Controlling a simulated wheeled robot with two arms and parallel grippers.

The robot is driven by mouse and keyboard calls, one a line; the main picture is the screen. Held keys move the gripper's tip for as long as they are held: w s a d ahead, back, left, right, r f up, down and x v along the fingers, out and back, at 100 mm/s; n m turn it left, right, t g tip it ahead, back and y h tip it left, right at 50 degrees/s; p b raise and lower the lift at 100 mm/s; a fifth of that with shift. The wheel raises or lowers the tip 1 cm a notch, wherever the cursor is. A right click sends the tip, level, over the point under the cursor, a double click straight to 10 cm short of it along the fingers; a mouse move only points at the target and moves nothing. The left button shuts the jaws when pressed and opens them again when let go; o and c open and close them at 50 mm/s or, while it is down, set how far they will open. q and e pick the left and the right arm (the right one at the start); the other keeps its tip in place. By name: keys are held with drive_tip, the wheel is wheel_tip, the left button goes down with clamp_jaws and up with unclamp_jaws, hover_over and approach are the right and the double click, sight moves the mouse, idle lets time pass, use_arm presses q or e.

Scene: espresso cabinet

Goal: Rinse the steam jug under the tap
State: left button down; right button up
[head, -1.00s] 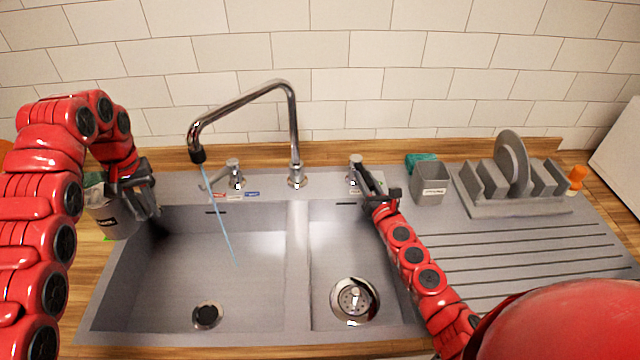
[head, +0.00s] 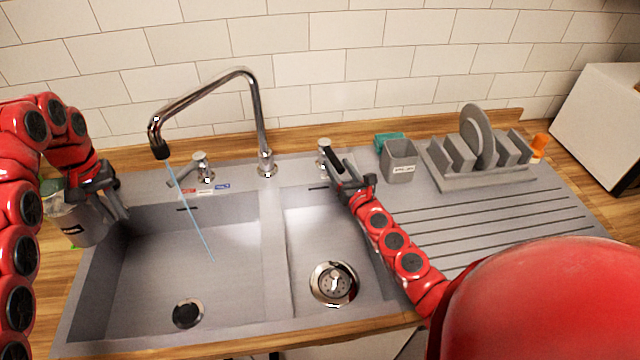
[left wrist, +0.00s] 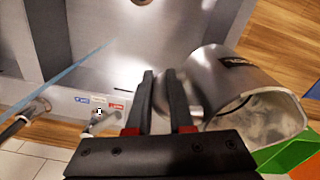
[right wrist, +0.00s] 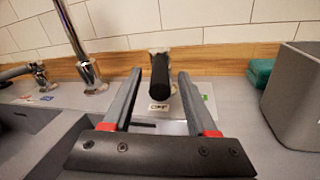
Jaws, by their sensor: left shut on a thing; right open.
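My left gripper (head: 112,198) is shut on the grey steam jug (head: 80,224), at the left edge of the sink. In the left wrist view the jug (left wrist: 222,75) is tilted to the side, with whitish residue visible inside its mouth. Its handle is mostly hidden by the fingers (left wrist: 160,80). The chrome tap (head: 262,120) has its spout over the left basin (head: 215,245), and a thin blue stream of water (head: 188,212) falls from it. The jug is apart from the stream. My right gripper (head: 342,165) is open at the right tap knob (head: 324,150); its black lever (right wrist: 159,75) shows between the fingers.
A second lever (head: 203,165) stands left of the tap. The right basin (head: 300,240) is empty. A grey holder (head: 400,165), a green sponge (head: 385,139) and a rack (head: 485,182) with a plate stand right. A green thing (left wrist: 285,150) is close to the jug.

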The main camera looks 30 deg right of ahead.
use_arm(q)
drive_tip(key=shift+f+b, duration=0.4)
drive_tip(key=shift+f, duration=0.1)
use_arm(e)
drive_tip(key=s, duration=0.9)
drive_tip(key=shift+s+a, duration=0.35)
drive_tip(key=shift+a, duration=0.1)
